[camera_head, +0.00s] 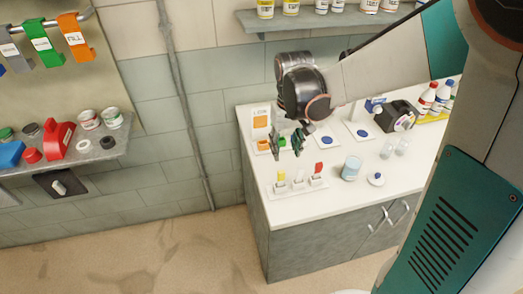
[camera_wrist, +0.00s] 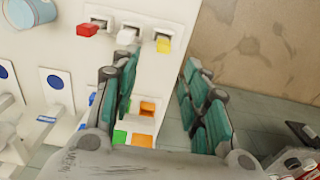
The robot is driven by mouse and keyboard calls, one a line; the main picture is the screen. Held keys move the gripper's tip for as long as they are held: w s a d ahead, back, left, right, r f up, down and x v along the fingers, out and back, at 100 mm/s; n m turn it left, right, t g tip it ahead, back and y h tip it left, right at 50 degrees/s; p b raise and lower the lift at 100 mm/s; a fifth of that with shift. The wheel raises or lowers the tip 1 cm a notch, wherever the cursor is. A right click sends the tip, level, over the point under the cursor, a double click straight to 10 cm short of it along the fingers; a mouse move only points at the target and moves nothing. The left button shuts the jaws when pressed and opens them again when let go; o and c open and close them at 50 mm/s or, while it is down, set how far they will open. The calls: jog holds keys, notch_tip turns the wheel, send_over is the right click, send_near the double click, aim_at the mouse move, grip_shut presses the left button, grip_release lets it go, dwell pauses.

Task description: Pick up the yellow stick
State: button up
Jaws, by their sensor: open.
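The yellow stick (camera_head: 281,176) stands in a small white holder near the front left of the white counter. It also shows in the wrist view (camera_wrist: 163,45), top centre, beyond my fingertips. A white stick (camera_wrist: 126,36) and a red stick (camera_wrist: 87,29) stand in similar holders in a row beside it. My gripper (camera_head: 287,143) is open and empty, pointing down over the counter's left side, behind the yellow stick in the head view. In the wrist view its two green-padded fingers (camera_wrist: 160,92) are spread, with the yellow stick ahead of the gap, apart from both.
Orange and green square pieces (camera_wrist: 146,108) lie below my fingers. A light-blue cup (camera_head: 351,168) stands right of the holders. White pads with blue discs (camera_head: 327,141), a black device (camera_head: 396,116) and bottles (camera_head: 427,97) stand farther back.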

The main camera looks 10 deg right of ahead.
aim_at(282, 171)
notch_tip(282, 171, down, 9)
jog(key=shift+a+r+b, duration=0.1)
jog(key=shift+b, duration=0.9)
jog(key=shift+a+f+b, duration=0.2)
jog(key=shift+f+b, duration=0.5)
jog(key=shift+f, duration=1.85)
jog(key=c, duration=0.8)
